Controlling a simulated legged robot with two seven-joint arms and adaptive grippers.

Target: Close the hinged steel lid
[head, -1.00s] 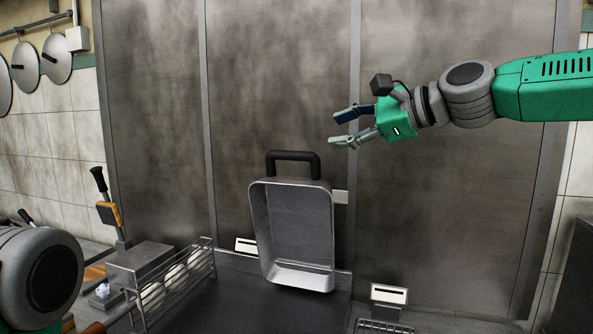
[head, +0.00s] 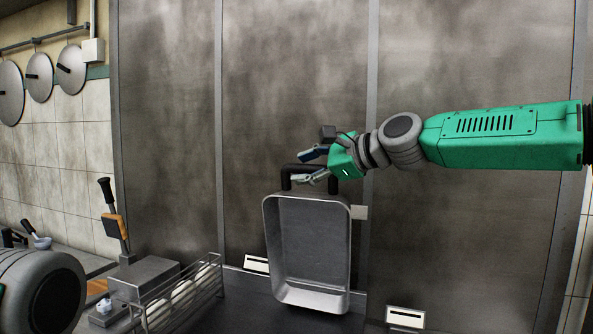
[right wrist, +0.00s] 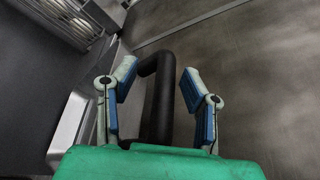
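The hinged steel lid (head: 308,255) stands raised in the middle of the head view, its hollow inner side facing me. Its black handle (head: 287,178) is at the top edge. My right gripper (head: 307,165) is at the handle, with its fingers open. In the right wrist view the black handle (right wrist: 158,95) lies between the two spread blue-padded fingers of the right gripper (right wrist: 158,90), with gaps visible beside it. Part of the handle is hidden behind the fingers in the head view. My left arm shows at the lower left, but its gripper is out of view.
A wire rack (head: 180,295) with pale round items stands left of the lid, beside a steel box (head: 145,277). A tool with an orange block (head: 115,226) rises behind it. Steel panels (head: 450,60) back the counter. A white label (head: 405,317) is at lower right.

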